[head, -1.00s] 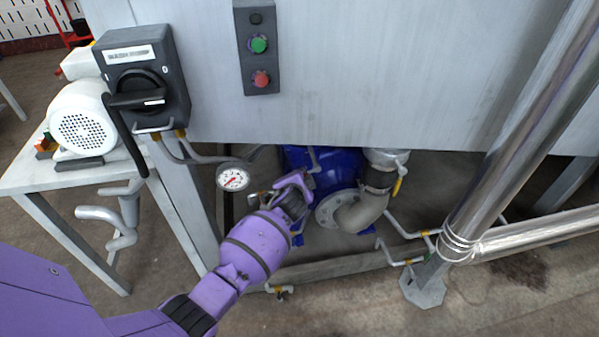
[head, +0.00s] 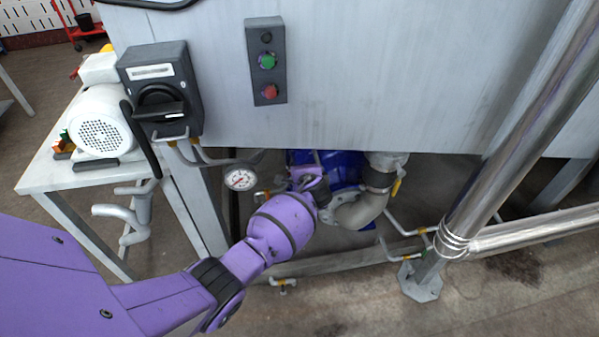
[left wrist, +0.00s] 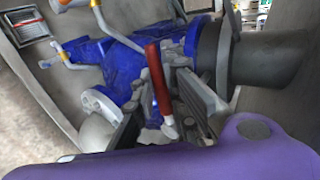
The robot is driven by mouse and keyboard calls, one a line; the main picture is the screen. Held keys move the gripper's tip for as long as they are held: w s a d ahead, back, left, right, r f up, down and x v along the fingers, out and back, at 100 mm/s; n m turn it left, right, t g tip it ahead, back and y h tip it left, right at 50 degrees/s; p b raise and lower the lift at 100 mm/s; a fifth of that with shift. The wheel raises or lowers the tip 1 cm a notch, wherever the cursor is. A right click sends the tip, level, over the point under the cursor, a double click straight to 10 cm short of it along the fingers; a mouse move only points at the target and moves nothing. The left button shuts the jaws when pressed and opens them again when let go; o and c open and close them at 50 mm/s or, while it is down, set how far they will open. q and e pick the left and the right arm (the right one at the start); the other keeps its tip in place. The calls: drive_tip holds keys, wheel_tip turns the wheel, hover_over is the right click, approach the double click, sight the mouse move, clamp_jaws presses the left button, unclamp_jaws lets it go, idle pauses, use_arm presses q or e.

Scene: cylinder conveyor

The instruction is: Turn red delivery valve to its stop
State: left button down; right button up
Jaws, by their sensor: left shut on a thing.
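The red valve handle (left wrist: 157,82) shows in the left wrist view as a red lever with a pale end, in front of the blue pump body (left wrist: 120,75). My left gripper (left wrist: 168,112) is shut on the red handle, with its dark fingers on either side of it. In the head view my left gripper (head: 312,182) reaches under the grey cabinet, close to the blue pump (head: 340,165). The handle is hidden there behind my purple wrist. My right gripper is not in view.
A grey cabinet (head: 370,80) hangs over the pump. A pressure gauge (head: 240,179) is left of my wrist. A steel pipe (head: 500,130) slants down at the right.

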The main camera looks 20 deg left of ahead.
use_arm(q)
drive_tip(key=c, duration=1.7)
unclamp_jaws()
drive_tip(key=shift+c, duration=0.2)
drive_tip(key=shift+r, duration=0.1)
drive_tip(key=v, duration=1.2)
